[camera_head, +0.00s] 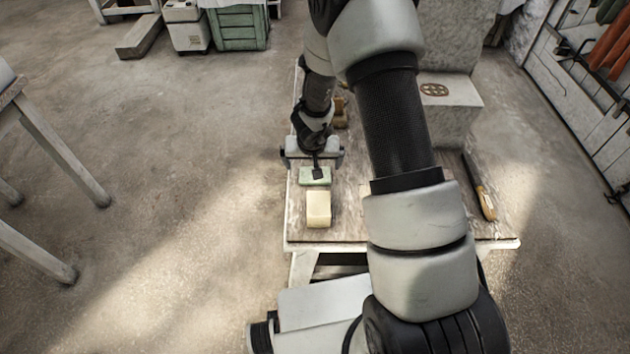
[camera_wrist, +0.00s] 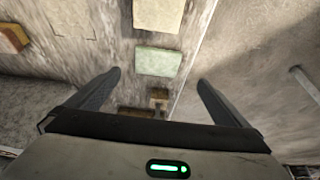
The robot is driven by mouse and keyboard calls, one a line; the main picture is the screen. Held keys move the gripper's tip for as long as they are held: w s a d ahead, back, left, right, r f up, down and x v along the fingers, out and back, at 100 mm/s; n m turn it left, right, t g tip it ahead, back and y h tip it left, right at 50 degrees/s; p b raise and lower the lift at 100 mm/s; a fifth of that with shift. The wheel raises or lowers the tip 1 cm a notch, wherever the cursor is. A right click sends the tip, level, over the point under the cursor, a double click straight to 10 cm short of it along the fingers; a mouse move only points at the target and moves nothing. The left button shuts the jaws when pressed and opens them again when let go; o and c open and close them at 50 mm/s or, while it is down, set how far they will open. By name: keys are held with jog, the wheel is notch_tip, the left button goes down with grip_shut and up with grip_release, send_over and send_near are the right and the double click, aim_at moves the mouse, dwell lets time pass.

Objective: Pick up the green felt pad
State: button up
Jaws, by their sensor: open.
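The green felt pad (camera_head: 312,182) is a flat, pale green rectangle on the worktable, near its left edge. In the wrist view the pad (camera_wrist: 158,62) lies flat on the table, just beyond the fingertips and roughly centred between them. My gripper (camera_head: 316,165) is over the far side of the pad in the head view and hides part of it. In the wrist view my gripper (camera_wrist: 159,78) has its two fingers spread wide, with nothing held between them. The exact height above the pad is hard to tell.
A cream block (camera_head: 318,209) lies close in front of the pad; it also shows in the wrist view (camera_wrist: 157,14). A small brown block (camera_wrist: 158,96) is on the pad's other side. An orange-handled tool (camera_head: 486,202) lies at the right. A grey block (camera_head: 452,108) stands behind.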

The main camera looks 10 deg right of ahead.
jog(key=b+x, duration=0.1)
jog(key=x, duration=0.3)
jog(key=b+x, duration=0.2)
jog(key=x, duration=0.1)
jog(key=b+x, duration=0.1)
jog(key=x, duration=0.1)
jog(key=shift+d, duration=0.35)
jog(key=shift+c, duration=0.3)
jog(key=c, duration=1.1)
